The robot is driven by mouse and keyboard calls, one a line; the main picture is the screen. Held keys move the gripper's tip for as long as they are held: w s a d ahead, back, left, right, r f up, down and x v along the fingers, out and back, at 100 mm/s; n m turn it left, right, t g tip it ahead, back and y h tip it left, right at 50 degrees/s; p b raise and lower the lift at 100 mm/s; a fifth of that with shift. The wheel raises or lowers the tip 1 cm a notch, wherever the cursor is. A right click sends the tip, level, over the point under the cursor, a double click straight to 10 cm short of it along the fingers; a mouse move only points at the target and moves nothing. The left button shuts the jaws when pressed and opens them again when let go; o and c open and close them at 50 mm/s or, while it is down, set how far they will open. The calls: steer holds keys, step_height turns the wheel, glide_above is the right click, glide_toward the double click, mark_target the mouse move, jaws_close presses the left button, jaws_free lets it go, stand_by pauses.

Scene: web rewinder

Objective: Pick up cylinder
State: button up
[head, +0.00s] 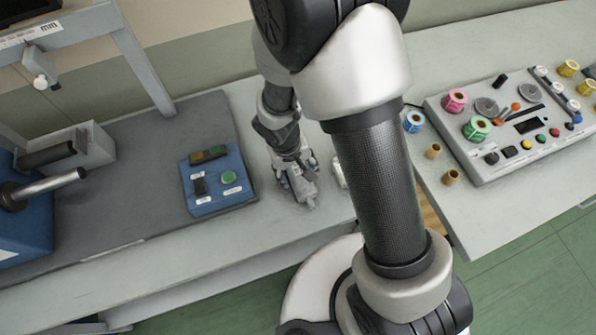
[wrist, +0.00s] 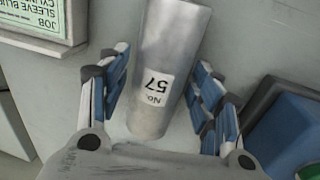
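The cylinder (wrist: 174,50) is smooth silver metal with a white label reading "No. 57". In the wrist view it lies lengthwise between the two blue-and-white fingers of my gripper (wrist: 163,90). The left finger shows a narrow gap to the cylinder. The right finger is very close to it, and I cannot tell whether it touches. The fingers are spread apart. In the head view my gripper (head: 300,185) is low over the light grey table, and I cannot clearly tell the cylinder apart from it there.
A blue control box (head: 217,180) with a green button stands left of my gripper. A job card (wrist: 38,18) lies near the cylinder. A console (head: 520,125) with coloured rolls and buttons is on the right table. A machine frame (head: 145,70) stands at left.

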jaws_close()
stand_by(0.5)
